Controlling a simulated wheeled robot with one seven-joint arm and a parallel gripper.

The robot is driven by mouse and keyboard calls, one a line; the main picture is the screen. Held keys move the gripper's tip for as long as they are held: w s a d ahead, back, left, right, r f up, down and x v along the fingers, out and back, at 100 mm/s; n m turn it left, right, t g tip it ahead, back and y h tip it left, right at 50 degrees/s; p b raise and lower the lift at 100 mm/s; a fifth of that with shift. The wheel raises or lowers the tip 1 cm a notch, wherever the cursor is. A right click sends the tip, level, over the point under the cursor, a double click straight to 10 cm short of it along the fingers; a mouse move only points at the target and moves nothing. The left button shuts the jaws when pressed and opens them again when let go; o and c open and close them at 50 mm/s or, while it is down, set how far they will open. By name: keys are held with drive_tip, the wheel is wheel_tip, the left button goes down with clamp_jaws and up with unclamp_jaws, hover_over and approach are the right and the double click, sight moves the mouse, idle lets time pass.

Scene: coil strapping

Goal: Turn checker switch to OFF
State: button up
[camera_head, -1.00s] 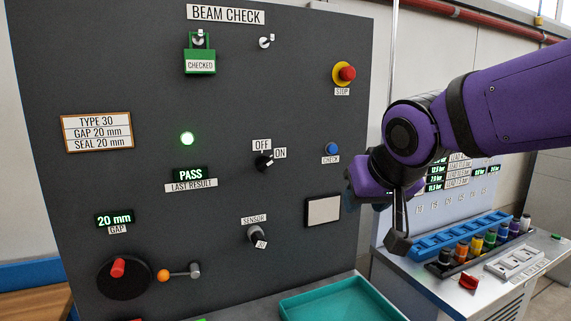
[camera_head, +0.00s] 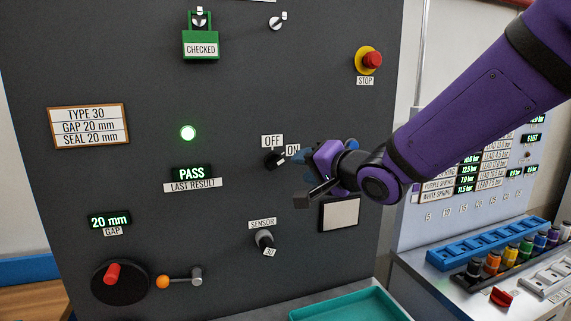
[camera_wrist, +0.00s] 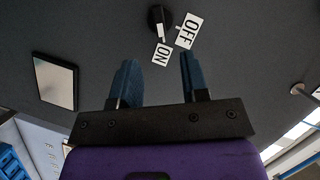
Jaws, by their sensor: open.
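The checker switch (camera_head: 274,160) is a black knob with a white pointer mark on the dark panel. The OFF label (camera_head: 272,141) is above it and the ON label (camera_head: 292,150) is to its upper right. The pointer is turned toward ON. The switch also shows at the top of the wrist view (camera_wrist: 159,19), with its pointer toward the ON label. My gripper (camera_wrist: 158,72) is open and empty, its two blue fingers apart and pointing toward the panel. The knob lies beyond the fingertips, not between them. In the head view my gripper (camera_head: 306,160) is just right of the switch.
A green lit lamp (camera_head: 188,133) and a PASS display (camera_head: 191,174) are to the left. The SENSOR knob (camera_head: 265,240) is below. A pale square plate (camera_head: 341,213) is below my wrist. The red STOP button (camera_head: 372,60) is at upper right.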

sight(278, 164)
drive_tip(key=x, duration=0.9)
drive_tip(key=shift+w+a+f, duration=0.15)
drive_tip(key=shift+w+a, duration=0.05)
drive_tip(key=shift+w, duration=0.1)
drive_tip(key=shift+c, duration=0.4)
clamp_jaws()
